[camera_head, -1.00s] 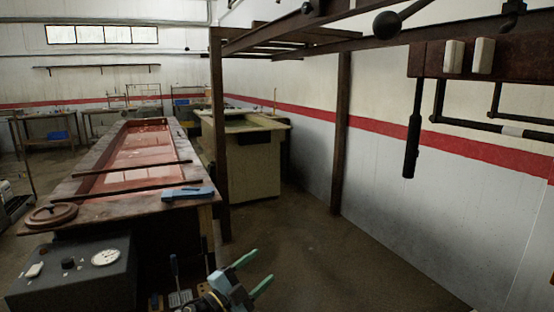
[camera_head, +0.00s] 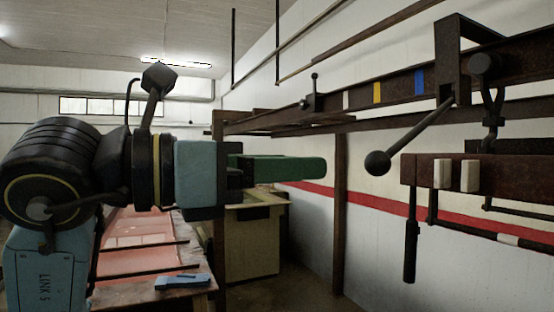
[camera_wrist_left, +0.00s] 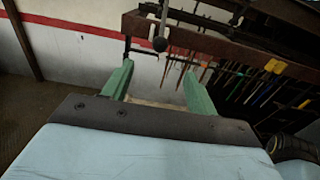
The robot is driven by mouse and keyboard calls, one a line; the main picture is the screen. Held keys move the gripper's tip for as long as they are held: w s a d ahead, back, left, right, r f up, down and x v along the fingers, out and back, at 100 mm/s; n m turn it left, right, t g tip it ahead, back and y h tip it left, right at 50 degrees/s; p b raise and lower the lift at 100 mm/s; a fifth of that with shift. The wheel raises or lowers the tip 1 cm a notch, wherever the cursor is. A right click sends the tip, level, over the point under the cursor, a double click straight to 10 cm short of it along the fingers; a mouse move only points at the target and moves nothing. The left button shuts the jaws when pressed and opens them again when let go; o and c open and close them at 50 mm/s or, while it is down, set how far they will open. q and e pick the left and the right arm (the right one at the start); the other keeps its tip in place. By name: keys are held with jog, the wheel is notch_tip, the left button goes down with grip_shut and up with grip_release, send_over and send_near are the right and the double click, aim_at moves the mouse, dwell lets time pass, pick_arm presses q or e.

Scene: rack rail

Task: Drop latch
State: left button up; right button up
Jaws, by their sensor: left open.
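A dark lever with a black ball knob (camera_head: 377,163) slants down to the left from a bracket (camera_head: 452,60) on the overhead rail. I take this lever to be the latch. The knob also shows in the left wrist view (camera_wrist_left: 160,44), beyond the fingers. My left gripper (camera_head: 322,168) has green fingers pointing right, left of the knob and apart from it. In the left wrist view the fingers (camera_wrist_left: 158,68) are spread with nothing held between them. My right gripper is in neither view.
A brown hanging beam (camera_head: 422,176) with two white blocks (camera_head: 456,176) and black hanging bars is at the right. A small knobbed part (camera_head: 313,98) stands on the rail, near white, yellow and blue marks. A long tank (camera_head: 140,240) is behind my arm.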

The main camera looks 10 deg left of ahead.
aim_at(367, 164)
pick_arm(q)
jog(key=p+x, duration=0.2)
jog(key=x, duration=0.5)
jog(key=shift+w+d, duration=0.2)
jog(key=shift+d, duration=0.1)
jog(key=shift+x, duration=3.05)
jog(key=c, duration=0.9)
